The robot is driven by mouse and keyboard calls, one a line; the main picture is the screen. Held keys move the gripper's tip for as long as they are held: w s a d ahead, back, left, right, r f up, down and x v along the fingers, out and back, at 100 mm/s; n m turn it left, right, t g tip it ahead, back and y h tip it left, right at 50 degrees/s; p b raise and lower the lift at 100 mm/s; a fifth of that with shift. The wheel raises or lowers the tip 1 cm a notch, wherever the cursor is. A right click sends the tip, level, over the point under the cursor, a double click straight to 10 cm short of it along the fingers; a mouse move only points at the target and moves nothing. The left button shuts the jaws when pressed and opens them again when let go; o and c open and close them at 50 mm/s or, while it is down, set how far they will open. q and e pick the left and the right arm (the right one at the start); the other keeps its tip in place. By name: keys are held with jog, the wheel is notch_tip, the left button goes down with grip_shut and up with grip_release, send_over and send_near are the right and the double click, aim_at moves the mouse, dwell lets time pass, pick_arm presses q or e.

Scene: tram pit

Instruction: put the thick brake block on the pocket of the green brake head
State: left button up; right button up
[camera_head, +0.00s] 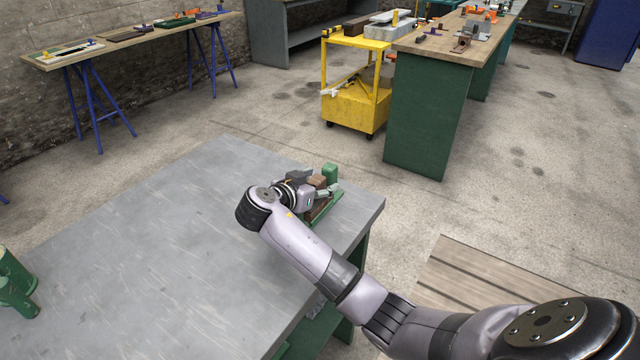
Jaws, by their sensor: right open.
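My right arm reaches over the grey metal table to a small group of parts near its right corner. My right gripper (326,190) is open there, small in the picture and partly hidden by its own wrist. A green upright part (330,173) stands just beyond the fingers. A brown block (317,181) and a dark grey block (298,174) sit beside the gripper. I cannot tell which block is the thick brake block. Another green part (14,284) stands at the left edge of the table, cut by the frame. I cannot tell which green part is the brake head. My left gripper is not in view.
The grey table (180,240) is bare across its middle. A green tray edge (328,208) lies under the group of parts. Beyond are a yellow cart (355,108), a green-sided workbench (425,120) and a trestle table (130,40). A wooden pallet (460,270) lies on the floor.

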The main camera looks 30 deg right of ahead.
jog(key=b+v, duration=0.1)
jog(key=v, duration=1)
jog(key=shift+b, duration=0.3)
